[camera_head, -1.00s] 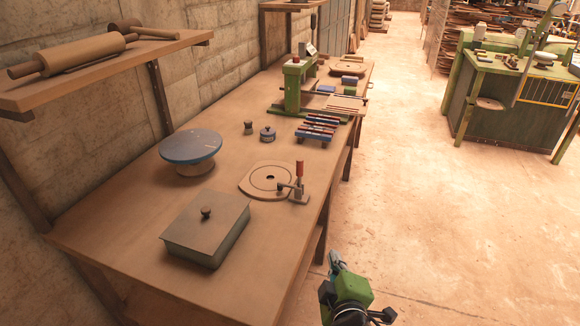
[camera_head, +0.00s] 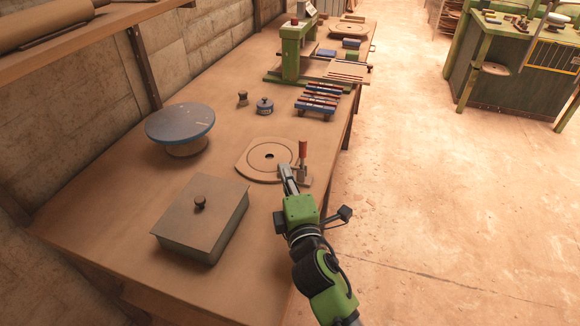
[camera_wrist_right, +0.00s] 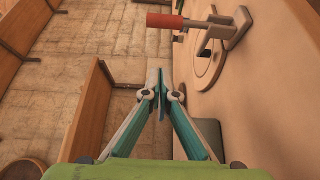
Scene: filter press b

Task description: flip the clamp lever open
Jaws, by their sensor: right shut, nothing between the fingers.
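The clamp lever (camera_head: 303,149) has a red grip and stands upright at the right edge of a round wooden plate (camera_head: 252,167) on the bench. In the right wrist view the lever's red grip (camera_wrist_right: 164,21) and metal arm show at the top, beyond the fingertips. My right gripper (camera_head: 287,172) is shut and empty. In the head view it overlaps the clamp's base from the near side; I cannot tell whether it touches. The right wrist view shows its fingertips (camera_wrist_right: 160,80) together, apart from the red grip. My left gripper is not in view.
A grey lidded box (camera_head: 198,228) sits on the near bench and a blue turntable (camera_head: 180,124) stands at left. A green press (camera_head: 296,52) and a rack of red and blue bars (camera_head: 318,99) are farther back.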

